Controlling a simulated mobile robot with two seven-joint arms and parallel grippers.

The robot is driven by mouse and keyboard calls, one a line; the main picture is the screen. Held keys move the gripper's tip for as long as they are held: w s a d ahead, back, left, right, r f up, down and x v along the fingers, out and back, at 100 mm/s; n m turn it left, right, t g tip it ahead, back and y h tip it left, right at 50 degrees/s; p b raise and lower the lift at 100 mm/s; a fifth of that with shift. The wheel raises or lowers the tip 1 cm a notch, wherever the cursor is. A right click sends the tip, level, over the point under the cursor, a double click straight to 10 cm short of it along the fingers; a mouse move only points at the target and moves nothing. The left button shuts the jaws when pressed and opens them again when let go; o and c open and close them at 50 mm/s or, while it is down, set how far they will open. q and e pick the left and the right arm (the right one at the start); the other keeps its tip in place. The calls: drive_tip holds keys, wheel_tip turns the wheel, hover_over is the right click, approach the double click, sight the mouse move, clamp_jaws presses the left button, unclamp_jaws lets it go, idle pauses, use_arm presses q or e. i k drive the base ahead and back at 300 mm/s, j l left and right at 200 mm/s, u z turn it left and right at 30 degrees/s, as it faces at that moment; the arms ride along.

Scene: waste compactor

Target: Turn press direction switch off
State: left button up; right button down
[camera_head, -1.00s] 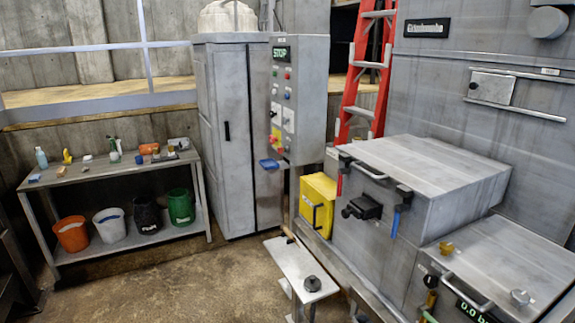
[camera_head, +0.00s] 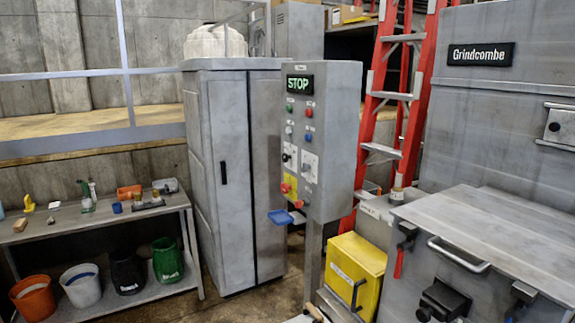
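The grey control panel (camera_head: 335,135) stands on a post in the middle of the head view, with its face turned to the left. Its display (camera_head: 300,84) reads STOP in green. Below are small green, red and blue buttons. Two switches on pale plates sit lower, a left one (camera_head: 289,155) with a black knob and a right one (camera_head: 309,166). Their labels are too small to read, so I cannot tell which is the press direction switch or its position. A yellow plate (camera_head: 290,188) with red buttons is underneath. Neither of my grippers is in view.
A blue tray (camera_head: 281,217) juts out below the panel. A tall grey cabinet (camera_head: 232,170) stands left of it, beside a bench (camera_head: 90,217). A yellow box (camera_head: 356,270), the grey compactor (camera_head: 490,235) and a red ladder (camera_head: 420,95) are to the right.

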sight(286, 157)
drive_tip(key=i+j+z, duration=0.1)
drive_tip(key=i+j, duration=0.25)
drive_tip(key=i+j+z, duration=0.1)
drive_tip(key=i+j, duration=0.2)
drive_tip(key=i+j+z, duration=0.1)
drive_tip(key=i+j, duration=0.25)
drive_tip(key=j, duration=0.15)
drive_tip(key=i+j+z, duration=0.1)
drive_tip(key=i+j, duration=0.2)
drive_tip(key=i+j+z, duration=0.1)
drive_tip(key=i+j, duration=0.15)
drive_tip(key=j, duration=0.3)
drive_tip(key=i+j+z, duration=0.1)
drive_tip(key=i+j, duration=0.2)
drive_tip(key=j, duration=0.2)
drive_tip(key=i+j+z, duration=0.1)
drive_tip(key=i+j, duration=0.15)
drive_tip(key=j, duration=0.2)
drive_tip(key=i+j+z, duration=0.1)
drive_tip(key=j, duration=0.45)
drive_tip(key=i, duration=0.1)
